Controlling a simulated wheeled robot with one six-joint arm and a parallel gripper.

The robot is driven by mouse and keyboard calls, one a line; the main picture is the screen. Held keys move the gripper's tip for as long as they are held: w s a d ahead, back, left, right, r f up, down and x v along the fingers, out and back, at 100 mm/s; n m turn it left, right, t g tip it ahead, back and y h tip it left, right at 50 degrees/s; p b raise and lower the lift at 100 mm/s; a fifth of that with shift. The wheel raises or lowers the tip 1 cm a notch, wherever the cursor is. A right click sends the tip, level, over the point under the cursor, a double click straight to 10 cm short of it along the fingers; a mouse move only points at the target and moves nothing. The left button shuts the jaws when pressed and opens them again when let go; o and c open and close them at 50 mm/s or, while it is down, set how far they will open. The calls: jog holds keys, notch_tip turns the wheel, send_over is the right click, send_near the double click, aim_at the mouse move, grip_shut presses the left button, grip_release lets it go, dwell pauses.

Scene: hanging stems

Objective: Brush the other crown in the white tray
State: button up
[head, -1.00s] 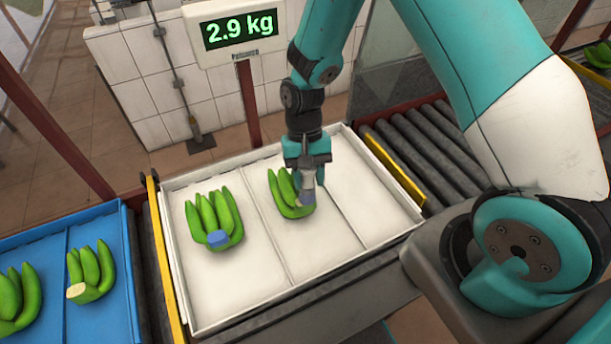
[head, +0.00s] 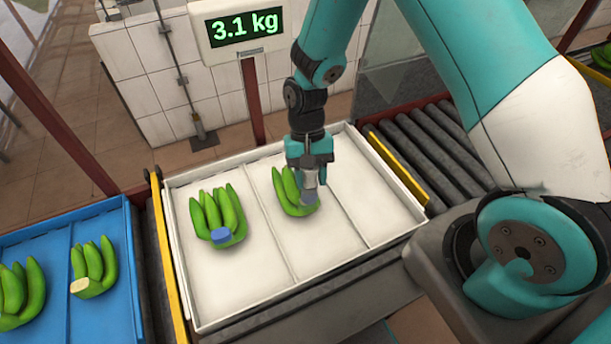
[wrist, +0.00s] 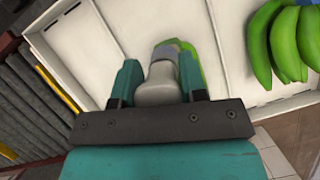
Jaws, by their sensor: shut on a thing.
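The white tray (head: 235,285) has several compartments. In its left one lies a green banana hand (head: 212,209) with a blue crown (head: 221,236). In the middle one lies another green hand (head: 284,189), partly hidden by my gripper (head: 309,172). My gripper is shut on a grey brush handle (wrist: 158,88), pointing down. The brush's blue-grey tip (wrist: 172,49) is at the middle hand's crown and appears to touch it. The tip covers that crown, so I cannot tell its colour. The wrist view shows the left-compartment hand (wrist: 284,42) at the right.
The right compartment (head: 370,195) is empty. A scale display (head: 240,28) behind the tray reads 3.1 kg. A blue tray (head: 105,315) at the left holds banana hands with pale crowns. Rollers (head: 425,150) and yellow rails flank the white tray.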

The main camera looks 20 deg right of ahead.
jog(key=shift+d, duration=0.15)
jog(key=shift+a, duration=1.1)
jog(key=shift+d, duration=1.1)
notch_tip(320, 180, up, 9)
jog(key=p, duration=0.7)
jog(key=shift+r+p, duration=0.1)
jog(key=shift+p, duration=0.25)
jog(key=shift+a+f+b, duration=0.2)
jog(key=shift+f+b, duration=0.75)
jog(key=shift+f, duration=0.4)
jog(key=shift+a+f+b, duration=0.15)
jog(key=shift+f+b, duration=0.75)
jog(key=shift+f, duration=0.4)
jog(key=shift+a+f+b, duration=0.2)
jog(key=shift+f+b, duration=0.75)
jog(key=shift+f, duration=0.4)
jog(key=shift+f+b, duration=0.4)
jog(key=shift+f, duration=0.15)
